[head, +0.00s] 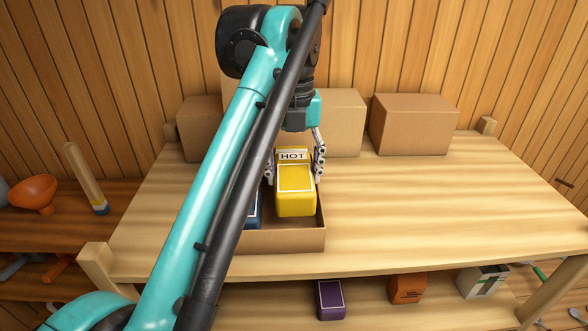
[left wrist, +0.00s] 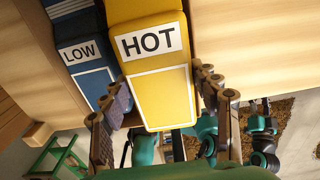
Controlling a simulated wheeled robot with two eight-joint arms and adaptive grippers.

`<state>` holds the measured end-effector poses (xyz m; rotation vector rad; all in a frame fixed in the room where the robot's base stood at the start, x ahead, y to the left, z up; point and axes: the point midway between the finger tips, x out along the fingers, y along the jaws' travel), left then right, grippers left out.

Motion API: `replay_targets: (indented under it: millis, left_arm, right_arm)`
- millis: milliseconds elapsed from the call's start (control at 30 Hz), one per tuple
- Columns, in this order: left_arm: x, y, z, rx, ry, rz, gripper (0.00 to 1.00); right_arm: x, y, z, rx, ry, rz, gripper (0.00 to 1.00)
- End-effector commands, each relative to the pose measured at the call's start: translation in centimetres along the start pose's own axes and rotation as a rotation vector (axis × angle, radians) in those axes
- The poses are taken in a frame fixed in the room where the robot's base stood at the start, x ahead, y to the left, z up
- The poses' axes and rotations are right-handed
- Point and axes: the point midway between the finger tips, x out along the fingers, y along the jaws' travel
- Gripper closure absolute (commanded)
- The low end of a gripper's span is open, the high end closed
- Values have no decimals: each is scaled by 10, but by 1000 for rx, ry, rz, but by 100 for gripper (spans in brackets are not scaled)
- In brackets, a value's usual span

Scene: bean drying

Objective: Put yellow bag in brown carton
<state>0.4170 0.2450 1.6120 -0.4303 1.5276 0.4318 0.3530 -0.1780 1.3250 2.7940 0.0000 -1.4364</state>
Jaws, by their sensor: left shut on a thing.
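The yellow bag (head: 296,196) has a white label reading HOT. My left gripper (head: 294,177) reaches down from above and is shut on it, one finger on each side. The bag is upright at the opening of the brown carton (head: 288,240) near the table's front edge. I cannot tell whether it touches the carton's floor. In the left wrist view the yellow bag (left wrist: 160,85) sits between the fingers. A blue bag (head: 254,212) stands in the carton to its left, mostly hidden by my arm. Its LOW label shows in the left wrist view (left wrist: 85,60). My right gripper is not seen.
Closed cardboard boxes (head: 413,125) stand along the back of the table (head: 440,200). The table right of the carton is clear. A lower shelf holds a purple bag (head: 330,299), an orange item (head: 408,288) and a white-green box (head: 484,281). An orange funnel (head: 35,193) lies left.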

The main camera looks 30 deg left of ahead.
Motion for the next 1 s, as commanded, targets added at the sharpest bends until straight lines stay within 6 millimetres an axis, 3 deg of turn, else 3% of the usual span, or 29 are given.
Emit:
replay_targets:
  millis: [433,467,533,867,1000]
  left_arm:
    - [11,0,0,0,0,0,77]
    - [11,0,0,0,0,0,36]
    - [11,0,0,0,0,0,18]
    - [10,0,0,0,0,0,18]
    - [-4,0,0,0,0,0,18]
  right_arm:
    - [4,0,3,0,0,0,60]
    - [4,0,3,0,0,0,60]
    - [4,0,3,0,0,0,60]
    - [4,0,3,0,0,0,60]
    - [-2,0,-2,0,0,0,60]
